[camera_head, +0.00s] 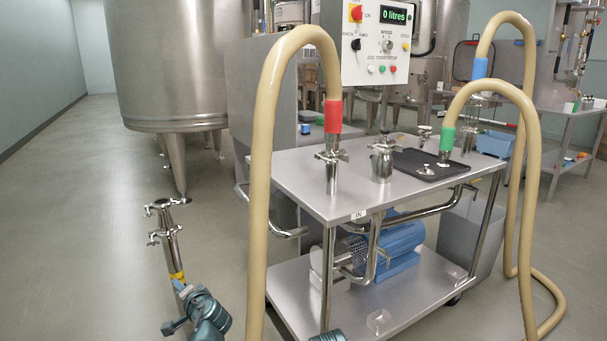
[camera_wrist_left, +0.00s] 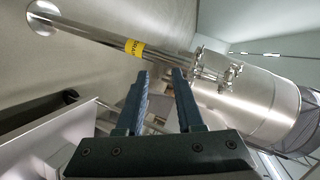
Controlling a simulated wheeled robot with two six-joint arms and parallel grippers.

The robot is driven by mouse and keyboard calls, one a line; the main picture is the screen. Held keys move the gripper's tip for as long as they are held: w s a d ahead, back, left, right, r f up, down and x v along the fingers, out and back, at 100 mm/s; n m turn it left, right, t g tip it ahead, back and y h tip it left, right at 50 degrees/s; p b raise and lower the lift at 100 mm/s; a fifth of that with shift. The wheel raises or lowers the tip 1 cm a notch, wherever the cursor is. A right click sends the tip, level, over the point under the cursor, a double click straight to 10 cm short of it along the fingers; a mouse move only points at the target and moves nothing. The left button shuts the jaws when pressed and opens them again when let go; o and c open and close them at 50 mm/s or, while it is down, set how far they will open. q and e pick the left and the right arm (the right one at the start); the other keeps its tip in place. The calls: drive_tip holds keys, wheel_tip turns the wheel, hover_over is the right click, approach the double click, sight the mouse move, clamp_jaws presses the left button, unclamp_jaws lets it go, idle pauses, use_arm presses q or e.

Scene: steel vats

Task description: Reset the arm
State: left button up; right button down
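My left gripper (camera_head: 181,285) is low on the left in the head view, in front of a slim steel pipe stand (camera_head: 169,240) with valve clamps and a yellow label. In the left wrist view my left gripper (camera_wrist_left: 161,73) has its two dark fingers apart, with nothing held between them. The pipe stand (camera_wrist_left: 95,35) runs across beyond the fingertips there, with its yellow label just past them; it looks apart from the fingers. A small teal piece at the bottom edge of the head view may belong to my right arm; no right fingers show.
A steel pump trolley (camera_head: 300,174) stands to the right, carrying fittings and a black tray (camera_head: 430,165). A beige hose (camera_head: 262,190) with a red cuff loops before it. A large vat (camera_head: 165,60) stands behind. The floor (camera_head: 70,220) at left is clear.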

use_arm(q)
drive_tip(key=s+d+f+n+g+h+p, duration=0.1)
drive_tip(key=s+d+f+g+h+p, duration=0.2)
drive_tip(key=s+d, duration=0.6)
drive_tip(key=s+d+f+g+h+p, duration=0.1)
drive_tip(key=s+d+f+g+h, duration=0.2)
drive_tip(key=s+d, duration=0.5)
drive_tip(key=s+d+f+n+g+h+p, duration=0.15)
drive_tip(key=s+d+g, duration=0.4)
drive_tip(key=d, duration=0.65)
wheel_tip(320, 180, up, 37)
drive_tip(key=p, duration=3.7)
drive_tip(key=shift+a+m+h+p, duration=0.25)
drive_tip(key=shift+m+h+p, duration=0.1)
drive_tip(key=shift+h+p, duration=0.1)
drive_tip(key=shift+t, duration=0.25)
